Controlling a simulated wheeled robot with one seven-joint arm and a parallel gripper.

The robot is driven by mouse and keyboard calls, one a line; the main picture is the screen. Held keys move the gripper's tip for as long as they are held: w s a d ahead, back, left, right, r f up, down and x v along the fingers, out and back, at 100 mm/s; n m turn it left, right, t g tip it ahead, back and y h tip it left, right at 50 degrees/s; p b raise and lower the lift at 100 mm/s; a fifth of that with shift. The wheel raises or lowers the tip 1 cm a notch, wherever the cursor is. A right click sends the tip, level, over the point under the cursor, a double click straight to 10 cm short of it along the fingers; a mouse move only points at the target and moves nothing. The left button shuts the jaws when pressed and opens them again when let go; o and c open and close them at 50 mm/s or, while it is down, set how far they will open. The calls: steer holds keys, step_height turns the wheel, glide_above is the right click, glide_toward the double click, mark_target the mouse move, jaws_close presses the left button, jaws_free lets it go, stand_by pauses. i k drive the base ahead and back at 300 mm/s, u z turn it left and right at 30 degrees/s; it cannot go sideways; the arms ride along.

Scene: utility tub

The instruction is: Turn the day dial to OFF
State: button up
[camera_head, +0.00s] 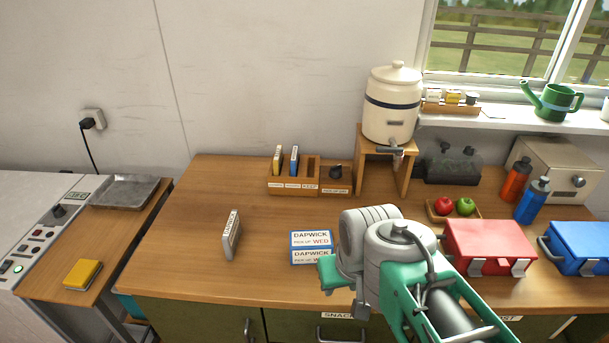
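No dial lettering can be read, so I cannot tell which knob is the day dial. Another dark knob (58,211) is on the white machine's sloped panel at far left. My gripper (327,271) is at the front of the counter, right of centre, by the Dapwick cards and apart from both knobs. My arm hides most of it, so its opening cannot be seen.
A wooden rack (292,186) holds upright cards. A grey-white box (232,236) and Dapwick cards (311,239) occupy the front. A crock (392,105) stands on a wooden stand (363,178). Red (490,240) and blue (583,240) boxes are right. The counter's left-middle is clear.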

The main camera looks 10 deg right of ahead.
mark_target(335, 173)
steer(key=z, duration=0.5)
steer(key=k, duration=1.2)
steer(key=u, duration=0.4)
steer(key=i, duration=1.55)
steer(key=z, duration=0.4)
